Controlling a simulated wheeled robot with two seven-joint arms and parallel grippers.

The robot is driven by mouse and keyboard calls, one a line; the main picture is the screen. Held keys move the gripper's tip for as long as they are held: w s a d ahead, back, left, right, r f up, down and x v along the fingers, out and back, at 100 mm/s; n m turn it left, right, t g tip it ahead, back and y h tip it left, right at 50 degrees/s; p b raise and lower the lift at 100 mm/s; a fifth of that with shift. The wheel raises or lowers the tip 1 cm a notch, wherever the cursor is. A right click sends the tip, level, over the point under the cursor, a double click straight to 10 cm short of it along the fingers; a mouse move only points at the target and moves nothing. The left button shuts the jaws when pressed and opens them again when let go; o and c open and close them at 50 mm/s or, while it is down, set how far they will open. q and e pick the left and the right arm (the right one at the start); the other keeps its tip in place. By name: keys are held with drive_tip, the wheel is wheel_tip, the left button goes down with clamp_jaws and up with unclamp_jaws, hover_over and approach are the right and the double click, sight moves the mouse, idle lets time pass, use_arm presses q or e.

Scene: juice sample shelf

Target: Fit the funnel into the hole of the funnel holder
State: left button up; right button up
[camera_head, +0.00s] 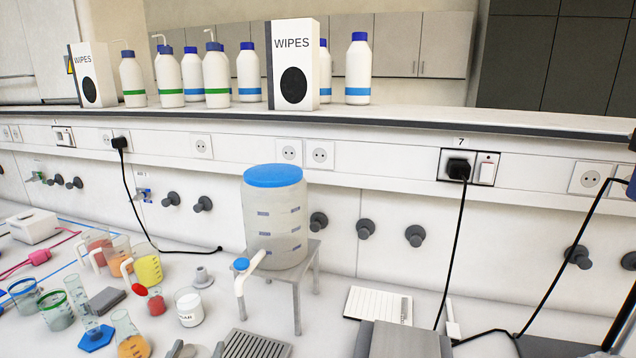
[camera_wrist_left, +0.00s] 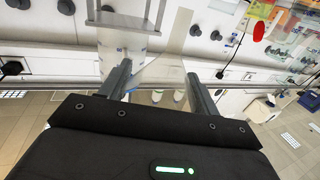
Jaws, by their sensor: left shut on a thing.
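In the left wrist view my left gripper (camera_wrist_left: 158,70) is shut on a clear, see-through piece (camera_wrist_left: 160,62) that looks like the funnel. Its full outline is hard to make out against the background. In the head view only small grey shapes show at the bottom edge, and I cannot tell whether they belong to my left gripper. I cannot pick out the funnel holder or its hole with certainty. A small grey flanged piece (camera_head: 202,278) stands on the bench in the head view. My right gripper does not show.
A blue-lidded tank (camera_head: 273,220) with a tap stands on a metal stand. To its left are several beakers and flasks, including a yellow one (camera_head: 148,269), and a white jar (camera_head: 189,307). A grey slotted tray (camera_head: 256,345) lies in front. Bottles and wipes boxes line the shelf.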

use_arm(q)
drive_tip(key=shift+a, duration=0.1)
drive_tip(key=w+a+r+n+y+p, duration=0.3)
drive_tip(key=a+r+p, duration=0.4)
drive_tip(key=r, duration=0.6)
drive_tip(key=a+n+g+y+p, duration=0.1)
drive_tip(key=a+n+g+y, duration=0.1)
drive_tip(key=a+y, duration=0.3)
drive_tip(key=a, duration=0.4)
drive_tip(key=shift+s+f+n+p, duration=0.25)
drive_tip(key=shift+s+n+p, duration=0.05)
drive_tip(key=shift+p, duration=0.05)
drive_tip(key=shift+w, duration=0.1)
